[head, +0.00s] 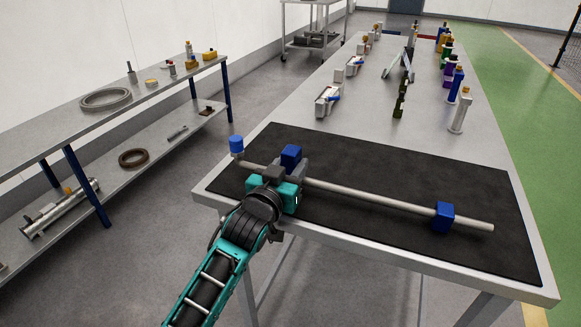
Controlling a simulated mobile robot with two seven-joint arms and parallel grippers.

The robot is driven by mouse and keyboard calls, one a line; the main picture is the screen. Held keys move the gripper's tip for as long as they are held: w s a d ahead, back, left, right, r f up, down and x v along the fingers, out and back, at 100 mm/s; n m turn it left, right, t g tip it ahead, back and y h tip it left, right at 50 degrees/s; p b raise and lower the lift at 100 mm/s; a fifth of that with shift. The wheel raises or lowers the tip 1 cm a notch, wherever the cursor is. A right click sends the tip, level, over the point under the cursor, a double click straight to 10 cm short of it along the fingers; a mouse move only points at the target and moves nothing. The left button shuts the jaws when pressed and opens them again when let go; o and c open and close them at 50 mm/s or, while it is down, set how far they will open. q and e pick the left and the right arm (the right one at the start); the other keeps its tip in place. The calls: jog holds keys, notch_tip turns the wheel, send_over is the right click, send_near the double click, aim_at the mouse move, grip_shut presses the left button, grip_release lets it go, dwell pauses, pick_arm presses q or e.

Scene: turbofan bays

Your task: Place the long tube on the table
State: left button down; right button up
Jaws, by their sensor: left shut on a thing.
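The long tube (360,195) is a thin pale metal rod with a blue end cap (236,144) at its left end. It lies along the near part of the table (360,107), above the black mat (400,165). A blue block (291,155) is near its left part and another blue block (443,216) is near its right end. My left gripper (277,181) is shut on the tube near its left end, over the mat. The gripper covers part of the tube. Whether the tube rests on the blocks cannot be told. My right gripper is not in view.
A two-level shelf bench (140,91) with rings and small parts stands at the left. Several fixtures and bottles, including a white one (461,110), line the far part of the table. A cart (310,45) stands behind. The mat's middle right is clear.

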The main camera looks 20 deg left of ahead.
pick_arm(q)
jog(key=shift+r, duration=0.1)
jog(key=c, duration=0.7)
grip_release()
jog(key=shift+f, duration=0.2)
jog(key=shift+s+r, duration=0.1)
jog(key=shift+r, duration=0.05)
jog(key=s, duration=1.1)
jog(key=s+d+f+g, duration=0.1)
jog(key=s+f+g, duration=0.1)
jog(key=s+f, duration=0.2)
jog(key=s+f+m+g+h, duration=0.1)
jog(key=s+f, duration=0.4)
jog(key=f, duration=0.5)
jog(key=s+d+f+m+g, duration=0.1)
jog(key=s+f+g, duration=0.3)
jog(key=f, duration=0.3)
jog(key=shift+s+d+f+h+p, duration=0.1)
jog(key=shift+s+d+h+p, duration=0.2)
jog(key=shift+s+p, duration=0.15)
